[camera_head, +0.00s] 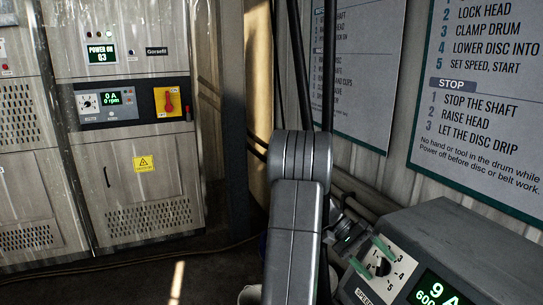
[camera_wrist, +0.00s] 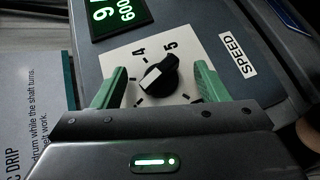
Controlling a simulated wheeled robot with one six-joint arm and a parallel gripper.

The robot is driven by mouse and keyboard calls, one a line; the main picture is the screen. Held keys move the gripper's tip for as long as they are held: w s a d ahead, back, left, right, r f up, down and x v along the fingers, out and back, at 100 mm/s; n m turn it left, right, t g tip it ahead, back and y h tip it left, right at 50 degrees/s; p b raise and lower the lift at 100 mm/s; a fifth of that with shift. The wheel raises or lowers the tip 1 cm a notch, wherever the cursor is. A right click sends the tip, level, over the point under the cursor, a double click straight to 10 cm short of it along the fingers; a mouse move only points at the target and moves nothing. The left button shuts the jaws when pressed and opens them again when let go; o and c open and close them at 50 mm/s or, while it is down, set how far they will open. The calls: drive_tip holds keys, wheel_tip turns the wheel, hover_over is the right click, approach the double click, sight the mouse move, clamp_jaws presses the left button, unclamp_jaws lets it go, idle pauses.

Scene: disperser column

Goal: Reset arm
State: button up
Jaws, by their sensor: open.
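My arm reaches down the middle of the head view to my gripper (camera_head: 373,258) at the control box on the lower right. My gripper (camera_wrist: 161,72) shows two green fingers, spread open. A black speed knob (camera_wrist: 160,76) with a white mark sits between the fingers, on a white dial plate with numbers. I see a gap on each side of the knob, so the fingers do not appear to grip it. The knob also shows in the head view (camera_head: 381,267). Which number its mark points to is unclear.
The control box (camera_head: 450,235) has a lit green display (camera_head: 436,290) reading 9 A and about 600. Wall posters (camera_head: 480,110) hang behind it. Grey cabinets with a red switch (camera_head: 169,101) stand at the left. Floor between is mostly clear, with a cable along it.

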drive_tip(key=m+y, duration=0.1)
drive_tip(key=m+t+y+p, duration=0.1)
drive_tip(key=r+m+t+y, duration=0.1)
drive_tip(key=y, duration=0.1)
drive_tip(key=shift+s+d+m, duration=0.15)
drive_tip(key=shift+d+m, duration=0.15)
drive_tip(key=shift+m, duration=0.1)
drive_tip(key=shift+s+d+m+t+y, duration=0.15)
drive_tip(key=shift+m+t+y, duration=0.8)
drive_tip(key=shift+t, duration=0.25)
drive_tip(key=shift+s+m+t+y+b, duration=0.2)
drive_tip(key=shift+m+t+y+b, duration=0.25)
drive_tip(key=shift+m+t+y, duration=0.5)
drive_tip(key=shift+t, duration=0.35)
